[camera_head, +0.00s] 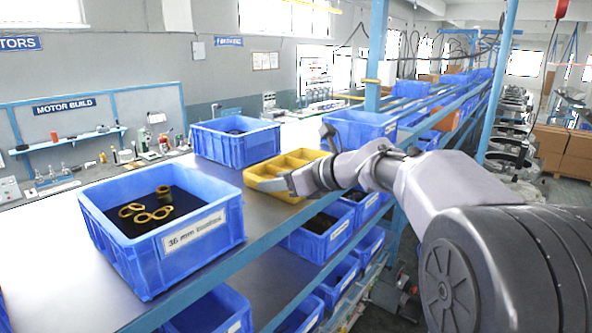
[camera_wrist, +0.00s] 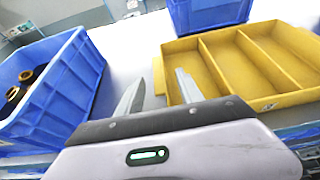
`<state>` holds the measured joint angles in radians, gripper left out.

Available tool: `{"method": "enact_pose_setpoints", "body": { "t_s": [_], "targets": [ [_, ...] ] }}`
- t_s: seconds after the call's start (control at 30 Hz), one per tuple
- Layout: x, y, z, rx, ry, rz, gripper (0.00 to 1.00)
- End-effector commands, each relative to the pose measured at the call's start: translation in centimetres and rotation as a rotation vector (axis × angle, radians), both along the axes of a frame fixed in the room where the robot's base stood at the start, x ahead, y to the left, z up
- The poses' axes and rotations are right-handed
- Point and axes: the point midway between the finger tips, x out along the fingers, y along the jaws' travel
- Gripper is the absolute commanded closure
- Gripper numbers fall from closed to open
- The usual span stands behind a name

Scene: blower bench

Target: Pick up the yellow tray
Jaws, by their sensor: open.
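The yellow tray (camera_head: 262,172) lies on the bench top between two blue bins in the head view. It is shallow, with several compartments, and they look empty in the wrist view, where the tray (camera_wrist: 284,97) fills the upper right. My gripper (camera_head: 272,184) is at the tray's near left side in the head view. The left finger is over bare bench.
A blue bin labelled "36 mm bushes" (camera_head: 196,240) with several ring-shaped parts stands at the left, also in the wrist view (camera_wrist: 73,85). Another blue bin (camera_head: 236,146) stands behind the tray, and one (camera_head: 357,124) to its right. More blue bins (camera_head: 318,240) sit on the shelf below.

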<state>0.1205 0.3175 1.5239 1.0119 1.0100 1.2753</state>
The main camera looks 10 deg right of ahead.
Motion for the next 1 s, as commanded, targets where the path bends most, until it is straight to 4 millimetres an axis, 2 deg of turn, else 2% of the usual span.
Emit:
{"method": "enact_pose_setpoints", "body": {
  "t_s": [0.1,0.2,0.47,0.57,0.7,1.0],
  "targets": [
    [1.3,2.0,-0.2,0.001,0.002,0.003,0.56],
    [2.4,3.1,-1.0,0.001,0.002,0.002,0.56],
    [3.0,3.5,-1.5,-0.001,-0.001,-0.001,0.56],
    [3.0,3.5,-1.5,-0.001,-0.001,-0.001,0.72],
    [2.9,3.5,-1.5,-0.001,-0.001,0.000,1.00],
    [2.9,3.5,-1.6,-0.002,0.001,0.000,1.00]
  ]
}}
